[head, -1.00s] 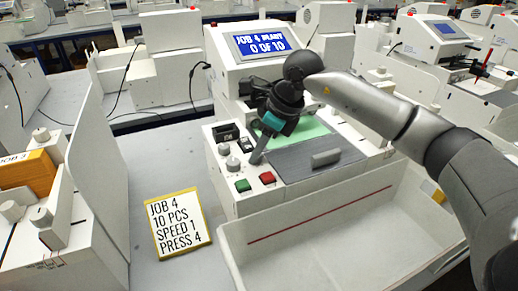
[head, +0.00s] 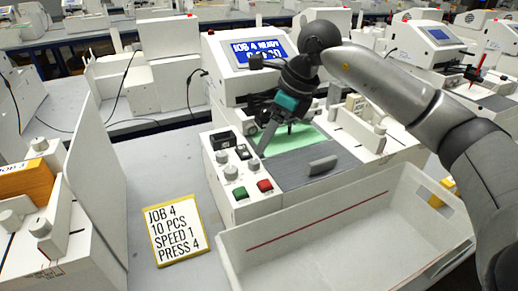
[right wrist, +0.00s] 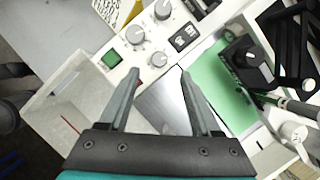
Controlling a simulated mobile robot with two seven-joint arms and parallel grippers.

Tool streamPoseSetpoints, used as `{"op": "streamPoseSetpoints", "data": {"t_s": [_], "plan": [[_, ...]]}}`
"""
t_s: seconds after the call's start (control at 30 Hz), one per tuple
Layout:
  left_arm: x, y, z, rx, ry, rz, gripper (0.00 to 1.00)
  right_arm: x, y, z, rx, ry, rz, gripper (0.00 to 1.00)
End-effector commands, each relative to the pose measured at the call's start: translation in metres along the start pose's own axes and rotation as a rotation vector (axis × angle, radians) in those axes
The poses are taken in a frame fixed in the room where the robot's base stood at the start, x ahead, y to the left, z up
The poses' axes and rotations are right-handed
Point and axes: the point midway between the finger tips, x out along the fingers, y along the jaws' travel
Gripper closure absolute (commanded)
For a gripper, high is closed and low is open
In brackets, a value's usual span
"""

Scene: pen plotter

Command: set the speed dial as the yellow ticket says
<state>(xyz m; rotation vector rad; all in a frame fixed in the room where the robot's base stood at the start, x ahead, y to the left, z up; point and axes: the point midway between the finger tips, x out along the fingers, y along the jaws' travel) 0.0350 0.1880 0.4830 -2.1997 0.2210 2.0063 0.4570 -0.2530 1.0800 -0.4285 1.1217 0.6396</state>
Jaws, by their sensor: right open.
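The yellow-edged ticket (head: 175,228) lies on the table left of the plotter and reads JOB 4, 10 PCS, SPEED 1, PRESS 4. The plotter's control panel carries several grey knobs, including a front knob (head: 231,173) and one behind it (head: 222,156); I cannot tell which is the speed dial or read its setting. In the right wrist view, knobs show at the top (right wrist: 138,34) and closer to the fingers (right wrist: 159,59). My right gripper (head: 275,142) is open and empty, above the panel's right side and the green sheet, apart from the knobs. My left gripper is out of view.
A green button (head: 240,192) and a red button (head: 265,185) sit at the panel's front. A white tray (head: 330,235) stands in front of the plotter. The plotter's screen (head: 262,50) is partly covered by my gripper. Another machine stands at left.

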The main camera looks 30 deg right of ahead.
Motion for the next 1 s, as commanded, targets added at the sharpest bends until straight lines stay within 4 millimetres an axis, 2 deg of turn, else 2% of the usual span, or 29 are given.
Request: {"op": "streamPoseSetpoints", "data": {"t_s": [0.03, 0.2, 0.4, 0.57, 1.0], "plan": [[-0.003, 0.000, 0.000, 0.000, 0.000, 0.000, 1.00, -0.016, -0.001, 0.001, -0.001, -0.003, -0.004, 0.35], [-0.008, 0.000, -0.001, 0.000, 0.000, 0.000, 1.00, -0.052, 0.000, 0.001, 0.000, -0.003, -0.002, 0.35], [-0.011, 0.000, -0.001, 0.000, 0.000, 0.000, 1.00, -0.077, 0.000, 0.001, 0.001, -0.001, -0.001, 0.35], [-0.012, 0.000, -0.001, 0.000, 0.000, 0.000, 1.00, -0.083, 0.000, 0.000, 0.001, -0.001, 0.000, 0.35], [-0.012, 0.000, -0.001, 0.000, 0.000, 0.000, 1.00, -0.083, 0.000, 0.000, 0.000, 0.000, 0.000, 0.35]]}}
